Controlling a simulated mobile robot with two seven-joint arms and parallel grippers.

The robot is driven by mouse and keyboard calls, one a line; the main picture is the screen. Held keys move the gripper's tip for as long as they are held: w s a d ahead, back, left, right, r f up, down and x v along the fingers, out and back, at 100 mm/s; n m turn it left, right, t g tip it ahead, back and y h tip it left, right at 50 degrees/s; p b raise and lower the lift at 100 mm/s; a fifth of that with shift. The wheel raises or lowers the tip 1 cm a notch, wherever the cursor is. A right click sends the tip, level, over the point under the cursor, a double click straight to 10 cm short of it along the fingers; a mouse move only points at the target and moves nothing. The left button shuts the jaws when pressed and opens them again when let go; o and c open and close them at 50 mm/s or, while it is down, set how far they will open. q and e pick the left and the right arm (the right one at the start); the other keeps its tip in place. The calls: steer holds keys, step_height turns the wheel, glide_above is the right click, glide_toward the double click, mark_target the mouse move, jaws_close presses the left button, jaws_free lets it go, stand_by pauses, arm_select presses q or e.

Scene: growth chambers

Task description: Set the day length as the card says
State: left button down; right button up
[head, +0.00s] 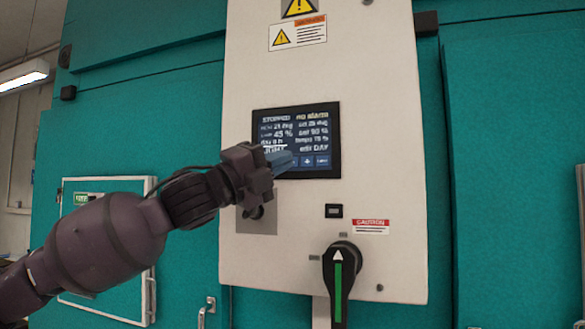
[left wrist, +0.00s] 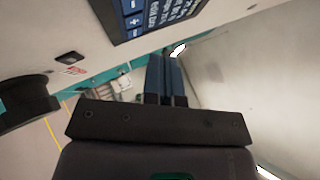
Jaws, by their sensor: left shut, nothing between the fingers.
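The control screen (head: 318,128) is a dark touch panel on a white cabinet front. It reads STOPPED at the top left and seems to read "edit DAY" at the lower right; the day line looks like 0 h. A row of blue buttons runs along its bottom edge, one with a plus sign (head: 307,161). My left gripper (head: 286,160) is shut and empty, its blue fingertips in front of the screen's lower left, hiding part of the button row. I cannot tell whether they touch. No card is recognisable.
A black rotary handle with a green stripe (head: 339,284) juts out below the screen. A small black switch (head: 333,211) and a caution label (head: 370,227) sit above it. Teal chamber walls (head: 510,150) flank the cabinet, with a framed hatch (head: 84,195) at left.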

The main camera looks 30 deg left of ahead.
arm_select(q)
steer(key=shift+s+d+b, duration=0.25)
steer(key=shift+s+b, duration=0.1)
steer(key=shift+s, duration=0.65)
arm_select(e)
steer(key=shift+s+f, duration=0.1)
steer(key=shift+f, duration=0.5)
steer(key=shift+s+d+f, duration=0.1)
steer(key=shift+s+f, duration=0.05)
steer(key=shift+s, duration=0.15)
